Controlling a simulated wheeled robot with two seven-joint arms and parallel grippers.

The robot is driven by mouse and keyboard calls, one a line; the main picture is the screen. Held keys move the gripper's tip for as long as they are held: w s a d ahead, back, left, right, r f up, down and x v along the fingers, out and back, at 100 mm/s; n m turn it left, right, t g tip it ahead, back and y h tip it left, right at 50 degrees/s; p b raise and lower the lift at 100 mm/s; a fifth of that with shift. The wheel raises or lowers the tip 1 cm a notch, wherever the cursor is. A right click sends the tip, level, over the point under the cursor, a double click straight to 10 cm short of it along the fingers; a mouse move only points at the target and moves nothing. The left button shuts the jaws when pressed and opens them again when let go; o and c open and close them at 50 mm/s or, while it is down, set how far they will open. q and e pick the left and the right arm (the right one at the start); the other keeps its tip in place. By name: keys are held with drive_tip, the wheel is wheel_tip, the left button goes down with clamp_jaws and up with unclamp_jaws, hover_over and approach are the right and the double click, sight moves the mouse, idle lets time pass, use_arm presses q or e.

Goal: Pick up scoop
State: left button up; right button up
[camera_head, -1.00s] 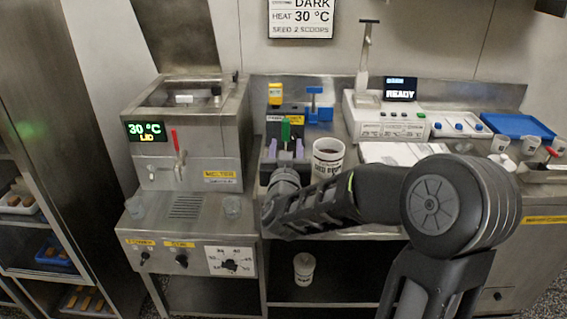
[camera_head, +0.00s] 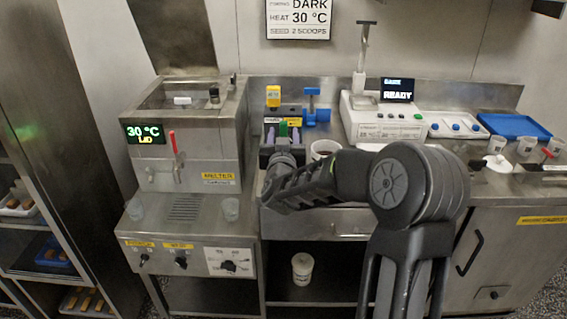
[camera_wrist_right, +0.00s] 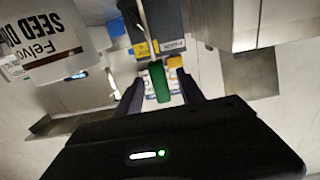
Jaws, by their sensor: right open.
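The scoop shows as a green upright handle (camera_head: 283,130) at a dark holder on the steel counter; its lower part is hidden in the head view. In the right wrist view the green handle (camera_wrist_right: 160,84) stands in the middle of the picture. My right gripper (camera_head: 284,136) is open, with one purplish finger on each side of the handle. In the right wrist view my right gripper (camera_wrist_right: 158,88) has its fingers spread around the handle, and I cannot tell whether they touch it. My left gripper is not in view.
A white seed tub (camera_head: 322,148) stands right of the holder, partly behind my right arm; it also shows in the wrist view (camera_wrist_right: 45,40). Yellow (camera_head: 273,97) and blue (camera_head: 312,100) handled tools stand behind. The melter (camera_head: 190,150) is at left, a scale (camera_head: 372,122) at right.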

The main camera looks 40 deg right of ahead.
drive_tip(key=shift+w+d, duration=0.2)
idle(0.5)
clamp_jaws()
idle(1.2)
